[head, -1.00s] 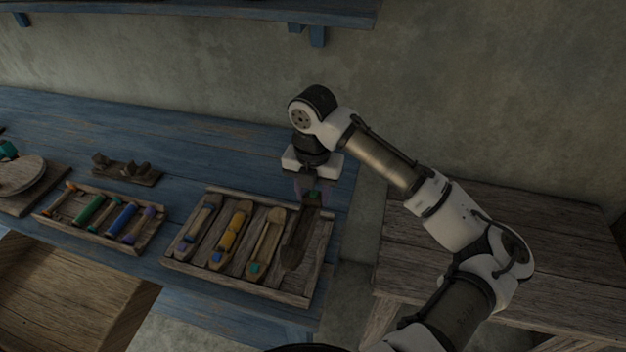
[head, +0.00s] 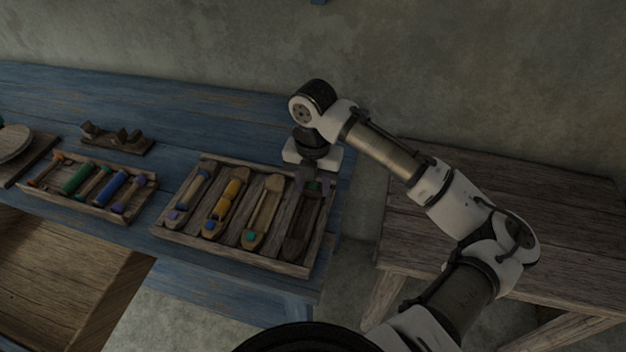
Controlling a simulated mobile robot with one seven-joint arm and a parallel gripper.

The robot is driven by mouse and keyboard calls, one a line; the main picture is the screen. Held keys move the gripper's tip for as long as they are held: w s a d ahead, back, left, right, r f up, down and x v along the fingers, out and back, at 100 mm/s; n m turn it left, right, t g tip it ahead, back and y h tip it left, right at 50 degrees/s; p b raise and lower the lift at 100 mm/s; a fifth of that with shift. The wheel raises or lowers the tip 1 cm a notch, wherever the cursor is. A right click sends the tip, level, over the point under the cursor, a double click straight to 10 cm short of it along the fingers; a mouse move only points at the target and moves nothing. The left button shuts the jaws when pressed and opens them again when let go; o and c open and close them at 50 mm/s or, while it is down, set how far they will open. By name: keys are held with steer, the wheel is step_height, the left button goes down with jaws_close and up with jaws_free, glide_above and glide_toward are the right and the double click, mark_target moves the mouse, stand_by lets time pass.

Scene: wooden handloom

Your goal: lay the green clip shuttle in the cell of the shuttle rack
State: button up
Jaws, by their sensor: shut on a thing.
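The shuttle rack (head: 222,252) is a wooden tray with slatted cells on the blue bench. My gripper (head: 313,183) points down at the far end of its rightmost cell.
Three lighter shuttles fill the other cells: one with purple (head: 188,198), one with yellow thread (head: 229,202), one with a teal tip (head: 263,211). A bobbin tray (head: 140,208) stands left. A bare wooden table (head: 480,210) is at right, across a gap.

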steer(key=shift+f, duration=0.15)
steer(key=shift+f, duration=0.15)
steer(key=o, duration=1.1)
steer(key=shift+o, duration=0.2)
step_height(320, 180, up, 20)
steer(key=p, duration=0.6)
